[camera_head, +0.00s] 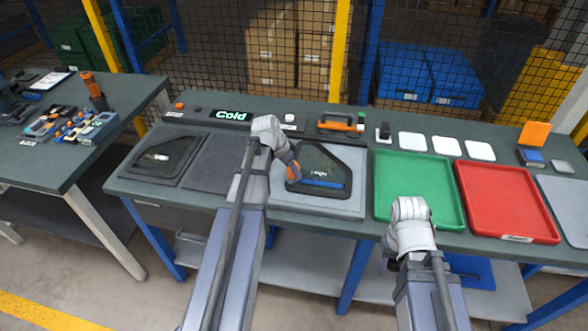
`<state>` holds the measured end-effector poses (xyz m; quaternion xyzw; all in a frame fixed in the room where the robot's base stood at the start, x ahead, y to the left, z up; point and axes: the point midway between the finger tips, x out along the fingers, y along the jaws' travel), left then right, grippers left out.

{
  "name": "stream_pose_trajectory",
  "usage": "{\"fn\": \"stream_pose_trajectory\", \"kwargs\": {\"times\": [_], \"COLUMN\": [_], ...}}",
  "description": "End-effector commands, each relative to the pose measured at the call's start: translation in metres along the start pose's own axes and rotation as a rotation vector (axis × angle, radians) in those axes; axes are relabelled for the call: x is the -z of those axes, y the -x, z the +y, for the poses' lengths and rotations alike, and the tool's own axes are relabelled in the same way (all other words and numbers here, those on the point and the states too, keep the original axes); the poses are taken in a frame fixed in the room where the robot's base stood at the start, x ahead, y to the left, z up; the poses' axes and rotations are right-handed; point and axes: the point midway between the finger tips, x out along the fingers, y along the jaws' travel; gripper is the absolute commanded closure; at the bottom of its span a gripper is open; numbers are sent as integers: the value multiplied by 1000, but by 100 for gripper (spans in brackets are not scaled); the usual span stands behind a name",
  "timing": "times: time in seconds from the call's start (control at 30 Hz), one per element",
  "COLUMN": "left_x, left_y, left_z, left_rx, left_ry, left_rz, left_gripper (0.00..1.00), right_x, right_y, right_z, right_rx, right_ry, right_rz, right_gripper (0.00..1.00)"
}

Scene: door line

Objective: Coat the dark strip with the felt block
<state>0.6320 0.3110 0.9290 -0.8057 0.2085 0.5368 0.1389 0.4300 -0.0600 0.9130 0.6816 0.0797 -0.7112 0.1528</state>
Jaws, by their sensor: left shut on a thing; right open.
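A dark door-shaped panel (318,160) lies on a light grey mat (352,207) at the middle of the bench. My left gripper (292,171) is over the panel's left edge, shut on a small orange and dark thing, probably the felt block, mostly hidden by the gripper. I cannot tell if it touches the panel. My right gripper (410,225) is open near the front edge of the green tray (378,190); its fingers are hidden.
A second dark panel (160,157) lies at the left. A red tray (506,201) is at right. A side table (75,150) stands left.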

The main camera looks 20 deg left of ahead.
Motion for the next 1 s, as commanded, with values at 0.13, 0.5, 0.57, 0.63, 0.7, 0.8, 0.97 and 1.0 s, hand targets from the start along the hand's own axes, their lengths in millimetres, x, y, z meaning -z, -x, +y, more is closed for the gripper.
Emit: {"fn": "stream_pose_trajectory", "kwargs": {"times": [0.13,0.5,0.57,0.63,0.7,0.8,0.97,1.0], "left_x": [3,17,19,22,24,24,23,23], "left_y": [7,41,46,52,56,57,55,55], "left_z": [0,0,0,0,0,0,0,0], "left_rx": [0,0,0,0,0,0,0,0], "left_ry": [0,0,0,0,0,0,0,0], "left_rz": [0,0,0,0,0,0,0,0], "left_gripper": [100,100,100,100,100,100,100,100], "right_x": [0,-3,-3,-3,-4,-4,-4,-4], "right_y": [8,44,49,56,60,61,59,59], "right_z": [1,4,5,5,6,6,6,6], "right_rx": [0,0,0,0,0,0,0,0], "right_ry": [0,0,0,0,0,0,0,0], "right_rz": [0,0,0,0,0,0,0,0], "right_gripper": [50,50,50,50,50,50,50,50]}}
